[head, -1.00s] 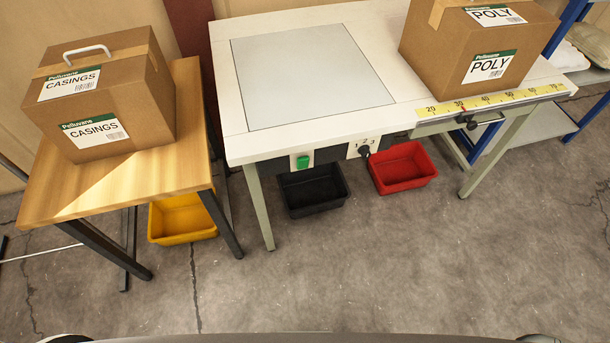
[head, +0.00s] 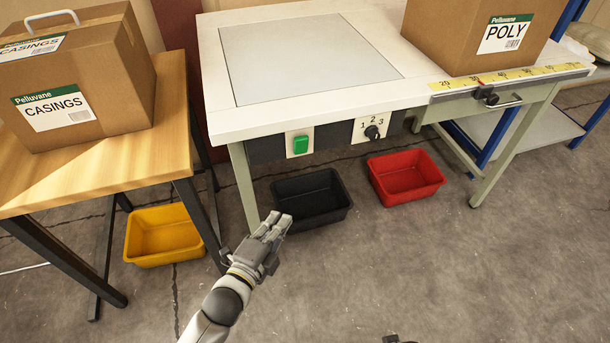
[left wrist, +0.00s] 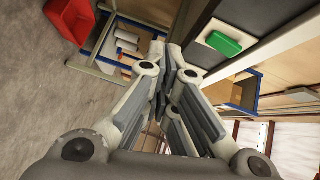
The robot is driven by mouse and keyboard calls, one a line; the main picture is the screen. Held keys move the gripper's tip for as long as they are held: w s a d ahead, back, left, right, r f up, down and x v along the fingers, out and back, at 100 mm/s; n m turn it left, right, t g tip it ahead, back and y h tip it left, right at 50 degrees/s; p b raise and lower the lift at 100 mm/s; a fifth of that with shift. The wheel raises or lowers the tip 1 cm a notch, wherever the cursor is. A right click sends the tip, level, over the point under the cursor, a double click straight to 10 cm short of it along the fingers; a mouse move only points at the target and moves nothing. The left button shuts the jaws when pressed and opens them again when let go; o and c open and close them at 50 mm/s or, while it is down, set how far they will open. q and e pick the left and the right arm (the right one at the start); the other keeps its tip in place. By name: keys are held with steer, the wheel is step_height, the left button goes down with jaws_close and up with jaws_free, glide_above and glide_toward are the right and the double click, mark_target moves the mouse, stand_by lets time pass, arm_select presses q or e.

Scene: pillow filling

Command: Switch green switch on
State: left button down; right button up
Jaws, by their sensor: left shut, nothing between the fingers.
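The green switch (head: 301,144) sits on a pale plate on the dark front panel of the white worktable (head: 222,122). It also shows in the left wrist view (left wrist: 224,43), up and to the right of the fingers. My left gripper (head: 276,222) is shut and empty, in front of the table and below the switch in the head view. It is apart from the switch. In the left wrist view the closed fingers (left wrist: 172,75) meet in the middle. Only a small dark piece at the bottom edge of the head view may belong to my right arm; its gripper is not visible.
A rotary knob (head: 372,132) marked 1, 2, 3 is right of the switch. Black (head: 312,216) and red (head: 405,196) bins sit below the table, a yellow bin (head: 165,258) at left. The CASINGS box (head: 120,85) stands on a wooden table (head: 166,150). The POLY box (head: 440,35) is on the worktable.

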mark_target(301, 145)
arm_select(q)
step_height(301, 145, up, 8)
steer(key=s+d+m+t+h+b, duration=0.1)
steer(key=d+m+t+h+b, duration=0.1)
steer(key=m, duration=0.2)
steer(key=shift+s+d+r+b, duration=0.2)
steer(key=shift+s+d+b, duration=0.05)
steer(key=shift+b, duration=0.1)
arm_select(e)
steer(key=shift+w+a+r, duration=0.15)
steer(key=shift+w+r, duration=0.25)
steer(key=shift+r, duration=0.1)
